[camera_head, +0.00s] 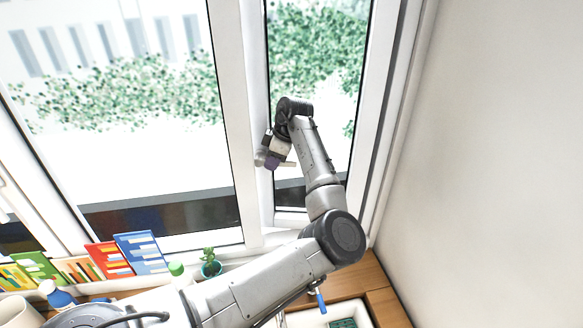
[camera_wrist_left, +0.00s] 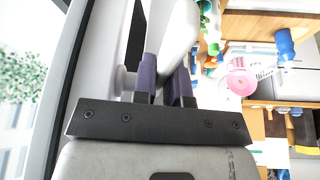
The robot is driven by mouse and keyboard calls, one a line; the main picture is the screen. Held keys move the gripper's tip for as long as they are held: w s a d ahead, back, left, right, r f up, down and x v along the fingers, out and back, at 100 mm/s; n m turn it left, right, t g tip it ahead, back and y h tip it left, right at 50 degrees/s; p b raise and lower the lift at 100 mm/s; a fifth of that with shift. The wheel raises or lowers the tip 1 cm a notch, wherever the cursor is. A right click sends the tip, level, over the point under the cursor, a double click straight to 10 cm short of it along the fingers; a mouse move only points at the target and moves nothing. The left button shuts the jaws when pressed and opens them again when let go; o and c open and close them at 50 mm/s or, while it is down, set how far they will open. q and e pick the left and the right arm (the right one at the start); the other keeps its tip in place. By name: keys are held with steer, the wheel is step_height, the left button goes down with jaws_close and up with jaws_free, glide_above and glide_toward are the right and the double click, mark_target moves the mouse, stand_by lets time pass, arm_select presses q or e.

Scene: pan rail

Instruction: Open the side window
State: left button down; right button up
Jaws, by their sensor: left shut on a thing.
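The side window (camera_head: 310,60) is the narrow pane right of the wide window, with a white frame. I cannot tell whether it stands slightly ajar. My left gripper (camera_head: 270,160) is at the left upright of its frame, about halfway up the pane. The window handle (camera_head: 260,157) shows as a small pale end beside the fingers. In the left wrist view the purple fingers (camera_wrist_left: 167,88) are shut on the white handle (camera_wrist_left: 178,38), which sits between them. The frame (camera_wrist_left: 75,65) runs along the left there. My right gripper is not in view.
On the sill stand several colourful books (camera_head: 140,252), a green-capped item (camera_head: 177,268) and a small potted plant (camera_head: 210,264). A white tray (camera_head: 357,309) lies on the wooden counter (camera_head: 378,290) below. A bare wall (camera_head: 490,150) stands close on the right.

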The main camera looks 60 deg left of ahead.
arm_select(q)
steer(key=shift+m+t+y, duration=0.3)
steer(key=shift+m, duration=0.6)
steer(key=a, duration=0.2)
steer(key=w+a, duration=0.1)
steer(key=a, duration=0.1)
steer(key=shift+p, duration=0.3)
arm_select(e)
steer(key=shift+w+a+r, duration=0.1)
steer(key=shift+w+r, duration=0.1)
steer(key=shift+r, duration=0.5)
arm_select(q)
steer(key=c, duration=1.2)
jaws_free()
steer(key=shift+o, duration=0.2)
steer(key=shift+r, duration=0.15)
steer(key=b+v, duration=0.2)
steer(key=v, duration=1.1)
steer(key=shift+w+r, duration=0.2)
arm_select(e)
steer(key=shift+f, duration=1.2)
